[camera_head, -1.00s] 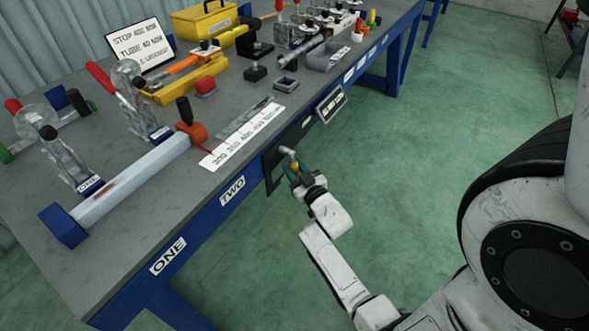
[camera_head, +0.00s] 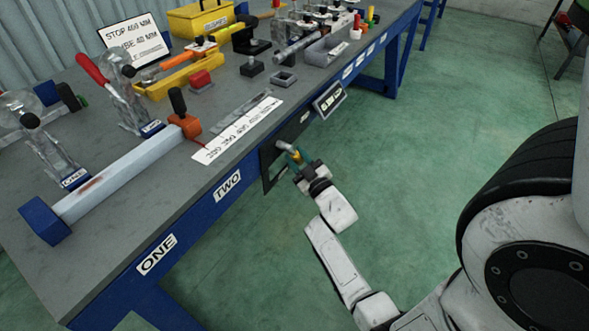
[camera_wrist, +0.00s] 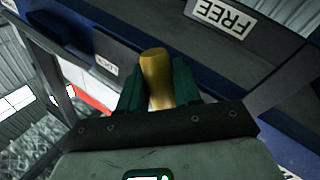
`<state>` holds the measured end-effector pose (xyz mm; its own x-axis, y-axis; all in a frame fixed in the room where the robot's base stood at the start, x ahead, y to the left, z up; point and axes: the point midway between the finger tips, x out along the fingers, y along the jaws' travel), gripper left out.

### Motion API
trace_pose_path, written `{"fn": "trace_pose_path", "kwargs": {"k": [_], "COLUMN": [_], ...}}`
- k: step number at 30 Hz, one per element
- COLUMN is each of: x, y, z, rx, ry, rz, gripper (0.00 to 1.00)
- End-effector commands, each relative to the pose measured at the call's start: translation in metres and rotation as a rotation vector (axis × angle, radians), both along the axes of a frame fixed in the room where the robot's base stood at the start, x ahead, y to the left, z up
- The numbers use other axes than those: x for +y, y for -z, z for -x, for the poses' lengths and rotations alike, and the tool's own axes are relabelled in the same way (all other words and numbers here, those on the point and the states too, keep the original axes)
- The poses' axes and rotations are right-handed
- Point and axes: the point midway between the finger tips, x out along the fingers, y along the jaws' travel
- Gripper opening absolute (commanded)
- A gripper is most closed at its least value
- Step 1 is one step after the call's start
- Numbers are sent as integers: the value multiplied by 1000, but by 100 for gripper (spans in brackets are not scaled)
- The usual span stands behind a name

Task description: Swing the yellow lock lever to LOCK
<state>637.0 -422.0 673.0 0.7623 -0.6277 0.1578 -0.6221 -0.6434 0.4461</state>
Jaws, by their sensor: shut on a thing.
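The yellow lock lever (camera_wrist: 156,78) stands between the two green fingers of my gripper (camera_wrist: 158,92) in the wrist view, and the fingers are shut on it. In the head view the lever (camera_head: 295,155) shows as a small yellow piece by a silver pivot on a dark panel at the bench front. My gripper (camera_head: 301,163) reaches it from below right. A FREE label (camera_wrist: 222,15) is upside down at upper right in the wrist view. A small white label, apparently LOCK (camera_wrist: 106,64), is to the lever's left. The lever's base is partly hidden.
The grey bench (camera_head: 150,235) has a blue front edge with labels ONE and TWO. A pale tube (camera_head: 122,178) and clamps stand on top. A small display (camera_head: 329,101) juts from the front edge, right of the lever. The green floor is clear right of the bench.

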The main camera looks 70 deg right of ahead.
Motion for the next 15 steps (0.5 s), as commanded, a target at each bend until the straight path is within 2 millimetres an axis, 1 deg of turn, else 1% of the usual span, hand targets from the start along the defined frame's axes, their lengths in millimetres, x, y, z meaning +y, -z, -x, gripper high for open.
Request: {"fn": "trace_pose_path", "kwargs": {"k": [3,11,12,15], "x": [-2,-2,-2,-2], "y": [-1,-2,-2,-2], "z": [0,0,0,0], "rx": [6,8,8,9], "ry": [-1,-1,-2,-2], "rz": [33,36,36,35], "gripper": [0,0,35,44]}}
